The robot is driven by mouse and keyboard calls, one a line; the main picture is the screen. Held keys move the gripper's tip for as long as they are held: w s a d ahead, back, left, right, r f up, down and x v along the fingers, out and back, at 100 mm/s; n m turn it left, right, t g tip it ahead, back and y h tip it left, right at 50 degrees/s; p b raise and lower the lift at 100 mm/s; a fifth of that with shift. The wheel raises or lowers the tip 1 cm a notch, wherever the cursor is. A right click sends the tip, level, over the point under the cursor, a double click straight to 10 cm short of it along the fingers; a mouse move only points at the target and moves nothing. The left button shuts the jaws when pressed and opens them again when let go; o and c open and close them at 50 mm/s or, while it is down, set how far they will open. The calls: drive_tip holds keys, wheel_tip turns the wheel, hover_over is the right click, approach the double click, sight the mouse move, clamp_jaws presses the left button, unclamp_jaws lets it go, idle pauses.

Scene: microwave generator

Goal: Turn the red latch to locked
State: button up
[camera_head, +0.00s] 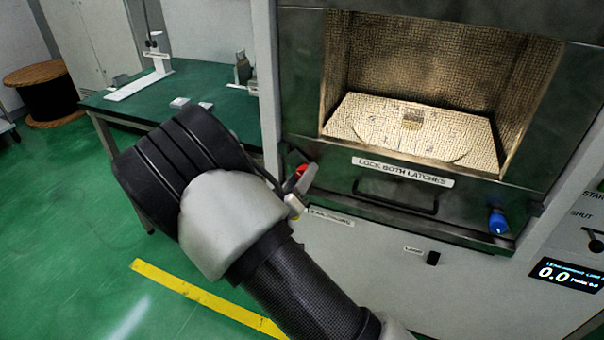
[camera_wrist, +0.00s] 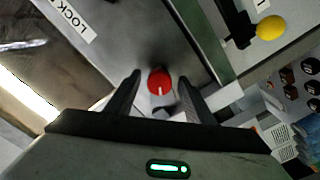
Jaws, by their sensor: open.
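The red latch (camera_wrist: 160,82) shows in the wrist view as a round red knob with a short white mark on its face. My gripper (camera_wrist: 160,77) is open, with one dark finger on each side of the knob; I cannot tell whether either finger touches it. The blue latch (camera_head: 497,221) is at the right end of that panel.
A dark bar handle (camera_head: 395,198) sits below the "LOCK BOTH LATCHES" label (camera_head: 402,172). The lit chamber (camera_head: 420,120) is above. A black lever with a yellow ball (camera_wrist: 270,27) is in the wrist view. A green-topped table (camera_head: 225,105) stands left of the machine.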

drive_tip(key=p+v, duration=0.2)
drive_tip(key=v, duration=1.4)
drive_tip(key=shift+r, duration=0.1)
drive_tip(key=w+r+m+g+y, duration=0.4)
drive_tip(key=w+r+g+y, duration=0.2)
drive_tip(key=w+r+y, duration=0.3)
drive_tip(key=s+d+r+g+y, duration=0.1)
drive_tip(key=s+d+r+g, duration=0.1)
drive_tip(key=s+d+r, duration=0.6)
drive_tip(key=s+d+r+g+h, duration=0.3)
drive_tip(key=s+d+h, duration=0.1)
drive_tip(key=s+d, duration=1.1)
wheel_tip(320, 180, up, 19)
drive_tip(key=s+p, duration=0.1)
drive_tip(key=p, duration=1.8)
drive_tip(key=shift+s+m, duration=0.25)
drive_tip(key=shift+m, duration=0.15)
